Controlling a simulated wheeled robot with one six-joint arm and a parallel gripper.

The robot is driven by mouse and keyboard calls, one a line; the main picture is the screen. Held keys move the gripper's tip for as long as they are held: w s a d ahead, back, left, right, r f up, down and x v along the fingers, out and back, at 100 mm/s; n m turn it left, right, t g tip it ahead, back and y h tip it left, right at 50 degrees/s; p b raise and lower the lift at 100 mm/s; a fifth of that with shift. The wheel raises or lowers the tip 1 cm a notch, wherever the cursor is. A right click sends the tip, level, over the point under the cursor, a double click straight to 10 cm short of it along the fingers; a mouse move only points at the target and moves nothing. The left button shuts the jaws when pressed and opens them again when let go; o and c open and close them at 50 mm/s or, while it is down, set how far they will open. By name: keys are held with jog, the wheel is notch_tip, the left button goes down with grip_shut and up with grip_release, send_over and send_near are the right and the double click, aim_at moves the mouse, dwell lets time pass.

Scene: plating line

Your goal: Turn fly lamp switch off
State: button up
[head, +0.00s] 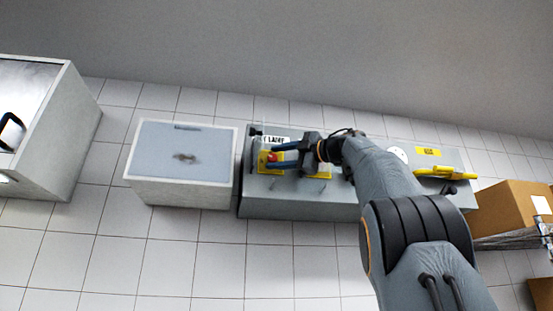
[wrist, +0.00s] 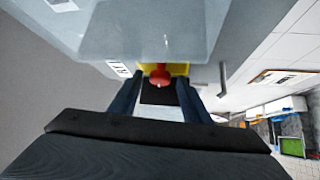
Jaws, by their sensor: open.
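A red switch knob (head: 272,157) sits on a yellow plate (head: 264,168) on a long grey panel box (head: 290,207). A white label (head: 272,140), partly covered by my gripper, is beside it, with only some letters readable. My gripper (head: 274,156) is open, its two blue fingers reaching toward the knob from the right. In the wrist view the red knob (wrist: 160,76) shows between the fingertips, with the yellow plate (wrist: 178,69) behind it. I cannot tell whether the fingers touch the knob. The knob's exact setting is too small to tell.
A pale box with a grey face (head: 182,160) stands just left of the panel. On the panel's right are a yellow handle (head: 445,173) and a yellow label (head: 428,152). A cardboard box (head: 510,210) is at the far right, a white cabinet (head: 60,140) at the far left.

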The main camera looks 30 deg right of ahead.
jog(key=b+v, duration=0.2)
jog(key=v, duration=0.5)
jog(key=shift+b, duration=0.35)
jog(key=shift+s+d, duration=0.1)
